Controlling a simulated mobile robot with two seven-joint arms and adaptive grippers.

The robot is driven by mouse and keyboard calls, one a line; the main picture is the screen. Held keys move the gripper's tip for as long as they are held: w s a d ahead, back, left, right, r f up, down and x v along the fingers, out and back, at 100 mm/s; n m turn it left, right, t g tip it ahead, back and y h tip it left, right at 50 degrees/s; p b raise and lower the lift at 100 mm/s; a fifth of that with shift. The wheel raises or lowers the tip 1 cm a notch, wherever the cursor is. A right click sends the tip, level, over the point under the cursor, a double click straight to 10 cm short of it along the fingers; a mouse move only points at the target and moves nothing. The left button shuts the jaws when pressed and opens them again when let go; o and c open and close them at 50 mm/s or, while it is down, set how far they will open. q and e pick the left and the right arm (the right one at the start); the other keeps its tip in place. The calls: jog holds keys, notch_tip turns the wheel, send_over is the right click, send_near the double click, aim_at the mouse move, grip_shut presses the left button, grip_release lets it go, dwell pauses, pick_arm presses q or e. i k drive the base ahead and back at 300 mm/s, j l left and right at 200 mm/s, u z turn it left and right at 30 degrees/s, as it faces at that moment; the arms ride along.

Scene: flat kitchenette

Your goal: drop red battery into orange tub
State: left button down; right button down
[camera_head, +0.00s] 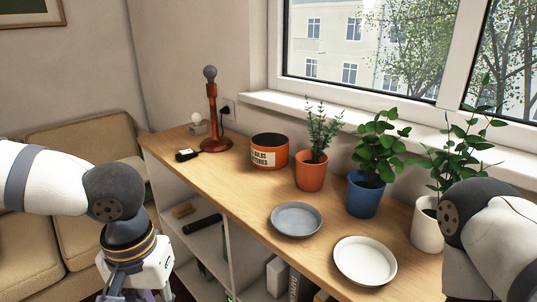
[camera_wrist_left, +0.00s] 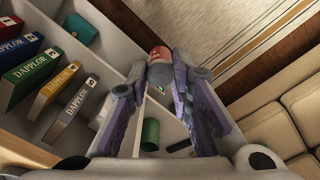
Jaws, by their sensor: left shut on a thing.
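The orange tub (camera_head: 283,157), black inside with a white label, stands on the wooden counter near the wall, left of the potted plants. My left gripper (camera_wrist_left: 162,78) is shut on the red battery (camera_wrist_left: 159,53), whose red end shows between the fingertips in the left wrist view. In the head view the left gripper hangs at the bottom left, beside the shelf front and below the counter top; its fingertips and the battery are not clear there. The tub is not in the left wrist view. My right arm is at the right edge, its gripper out of frame.
A lamp with a bare bulb (camera_head: 211,110) and a black object (camera_head: 186,155) stand left of the tub. Plants in orange (camera_head: 310,176), blue (camera_head: 365,196) and white pots line the back. Grey (camera_head: 297,219) and white (camera_head: 364,260) plates lie in front. Shelves hold books (camera_wrist_left: 35,74).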

aim_at(270, 151)
jog(key=i+j+z, duration=0.2)
jog(key=j+z, duration=0.25)
jog(key=j, duration=0.2)
jog(key=i+j+z, duration=0.1)
jog(key=j+z, duration=0.35)
jog(key=j, duration=0.2)
jog(key=j+z, duration=0.45)
jog(key=j, duration=0.25)
jog(key=k+j+z, duration=0.1)
jog(key=j+z, duration=0.35)
jog(key=j, duration=0.25)
